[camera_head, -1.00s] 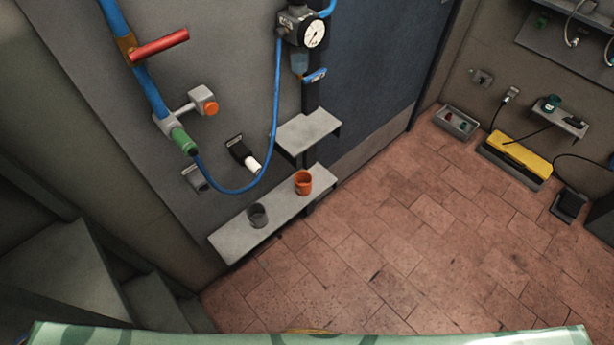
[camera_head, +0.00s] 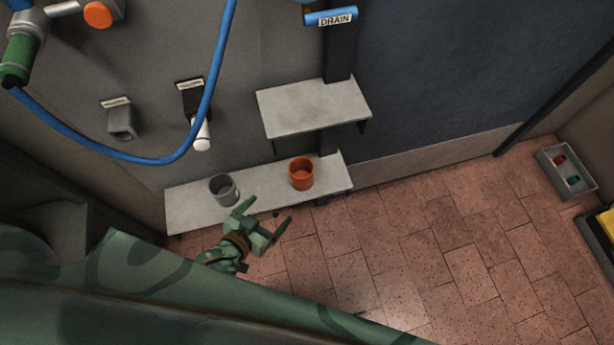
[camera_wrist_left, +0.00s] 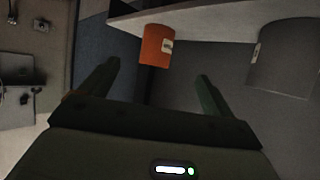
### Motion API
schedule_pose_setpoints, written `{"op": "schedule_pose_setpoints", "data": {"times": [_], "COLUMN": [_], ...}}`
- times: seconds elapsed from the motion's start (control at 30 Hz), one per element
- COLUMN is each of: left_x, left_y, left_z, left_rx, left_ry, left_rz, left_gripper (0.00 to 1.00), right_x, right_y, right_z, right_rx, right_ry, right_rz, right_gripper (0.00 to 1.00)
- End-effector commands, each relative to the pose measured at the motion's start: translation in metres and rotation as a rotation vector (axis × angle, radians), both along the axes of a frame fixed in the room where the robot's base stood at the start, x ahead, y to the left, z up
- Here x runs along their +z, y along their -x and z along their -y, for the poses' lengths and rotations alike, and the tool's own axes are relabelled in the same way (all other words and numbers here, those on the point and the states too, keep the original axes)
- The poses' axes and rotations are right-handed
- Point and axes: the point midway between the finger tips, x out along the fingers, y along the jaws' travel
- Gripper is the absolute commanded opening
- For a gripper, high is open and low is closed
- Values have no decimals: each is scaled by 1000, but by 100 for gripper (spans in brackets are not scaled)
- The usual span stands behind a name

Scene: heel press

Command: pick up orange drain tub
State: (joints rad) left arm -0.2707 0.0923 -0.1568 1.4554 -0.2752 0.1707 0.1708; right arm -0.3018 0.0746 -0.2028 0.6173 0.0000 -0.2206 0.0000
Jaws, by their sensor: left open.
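The orange drain tub (camera_head: 301,174) stands upright on the right part of the low grey shelf (camera_head: 180,212). In the left wrist view the orange tub (camera_wrist_left: 155,47) shows beyond the fingers, with a small pale label on its side. My left gripper (camera_head: 264,215) is open and empty, in front of the shelf in the head view, apart from the tub. In the wrist view its two fingers (camera_wrist_left: 156,84) are spread wide, with the tub past their tips. My right gripper is not in view.
A grey tub (camera_head: 224,190) stands to the left on the same shelf and shows in the wrist view (camera_wrist_left: 284,60). A higher grey shelf (camera_head: 312,103), a blue DRAIN handle (camera_head: 331,17) and a blue hose (camera_head: 208,95) are nearby.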

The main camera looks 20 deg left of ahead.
Motion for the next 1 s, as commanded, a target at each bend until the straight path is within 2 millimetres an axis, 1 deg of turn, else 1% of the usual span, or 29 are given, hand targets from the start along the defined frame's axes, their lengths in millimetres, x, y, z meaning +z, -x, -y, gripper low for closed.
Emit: {"op": "schedule_pose_setpoints", "data": {"times": [0.03, 0.1, 0.17, 0.27, 0.37, 0.47, 0.6, 0.77, 0.9, 1.0], "left_x": [-4, 3, 3, -3, -15, -25, -32, -35, -49, -54], "left_y": [-6, -16, -25, -44, -67, -88, -108, -119, -137, -151], "left_z": [1, 3, 5, 10, 15, 20, 24, 27, 34, 37], "left_rx": [-2, -3, -2, -3, -3, -3, -2, -4, -4, -3], "left_ry": [10, 19, 24, 25, 25, 23, 23, 22, 24, 24], "left_rz": [24, 55, 67, 73, 69, 68, 68, 68, 65, 64], "left_gripper": [89, 89, 89, 89, 89, 89, 89, 89, 89, 89], "right_x": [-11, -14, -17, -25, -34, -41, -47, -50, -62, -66], "right_y": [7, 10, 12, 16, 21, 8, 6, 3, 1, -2], "right_z": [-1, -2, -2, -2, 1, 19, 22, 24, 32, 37], "right_rx": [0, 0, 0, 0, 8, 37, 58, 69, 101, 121], "right_ry": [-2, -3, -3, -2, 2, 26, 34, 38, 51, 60], "right_rz": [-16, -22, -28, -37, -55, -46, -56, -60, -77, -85], "right_gripper": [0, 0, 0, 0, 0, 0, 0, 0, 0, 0]}}
